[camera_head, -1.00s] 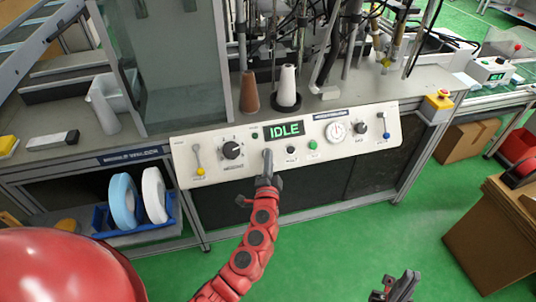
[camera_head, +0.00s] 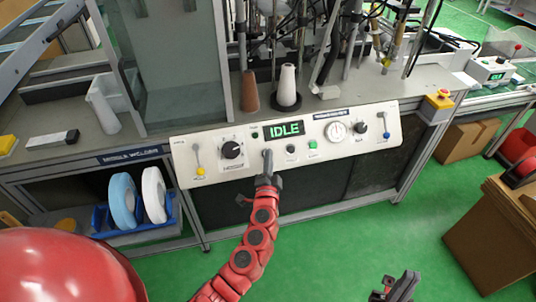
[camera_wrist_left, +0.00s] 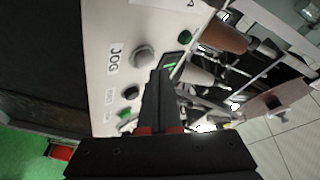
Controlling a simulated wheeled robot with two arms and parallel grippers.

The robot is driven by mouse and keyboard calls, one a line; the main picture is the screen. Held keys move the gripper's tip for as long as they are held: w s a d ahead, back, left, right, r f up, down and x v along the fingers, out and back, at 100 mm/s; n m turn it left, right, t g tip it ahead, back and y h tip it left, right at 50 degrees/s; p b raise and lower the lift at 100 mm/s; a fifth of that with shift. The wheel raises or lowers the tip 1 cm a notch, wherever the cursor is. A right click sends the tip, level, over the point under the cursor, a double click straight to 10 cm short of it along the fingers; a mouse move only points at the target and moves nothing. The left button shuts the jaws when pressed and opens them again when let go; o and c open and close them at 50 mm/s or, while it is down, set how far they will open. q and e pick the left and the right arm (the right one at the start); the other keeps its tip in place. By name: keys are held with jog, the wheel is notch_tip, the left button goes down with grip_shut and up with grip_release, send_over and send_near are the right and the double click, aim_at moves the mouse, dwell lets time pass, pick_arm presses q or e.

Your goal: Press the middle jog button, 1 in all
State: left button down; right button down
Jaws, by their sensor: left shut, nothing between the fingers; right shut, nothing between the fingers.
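The white control panel (camera_head: 350,148) runs across the front of the bench, and its display (camera_head: 284,129) reads IDLE. The grey jog button (camera_wrist_left: 143,57) shows in the left wrist view beside its JOG label; in the head view my left gripper covers it. A black button (camera_head: 291,149) and a green button (camera_head: 312,145) lie to its right. My left gripper (camera_head: 267,154) is shut and empty, its tips at the panel below the display. In the left wrist view its tips (camera_wrist_left: 160,74) appear close beside the jog button; contact cannot be told. My right gripper (camera_head: 396,287) is shut, low and away from the panel.
A black knob (camera_head: 232,150) and a yellow-tipped lever (camera_head: 198,160) are left of my left gripper. A gauge (camera_head: 336,131), another knob (camera_head: 360,128) and a blue-tipped lever (camera_head: 386,127) are at the right. A cardboard box (camera_head: 492,245) stands on the right floor.

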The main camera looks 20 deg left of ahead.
pick_arm(q)
jog(key=shift+w+a+f+b, duration=0.15)
jog(key=shift+w+f+b, duration=0.1)
jog(key=shift+f+b, duration=0.05)
jog(key=shift+w+a+f+b, duration=0.2)
jog(key=shift+w+b, duration=0.05)
jog(key=shift+b, duration=0.15)
dwell(0.6)
dwell(0.4)
jog(key=shift+s+d+r+p, duration=0.35)
jog(key=shift+s+r, duration=0.15)
jog(key=shift+s, duration=0.05)
jog(key=s+d+r+p, duration=0.2)
jog(key=s+r, duration=0.1)
jog(key=shift+s+d+r, duration=0.1)
dwell(0.4)
dwell(0.6)
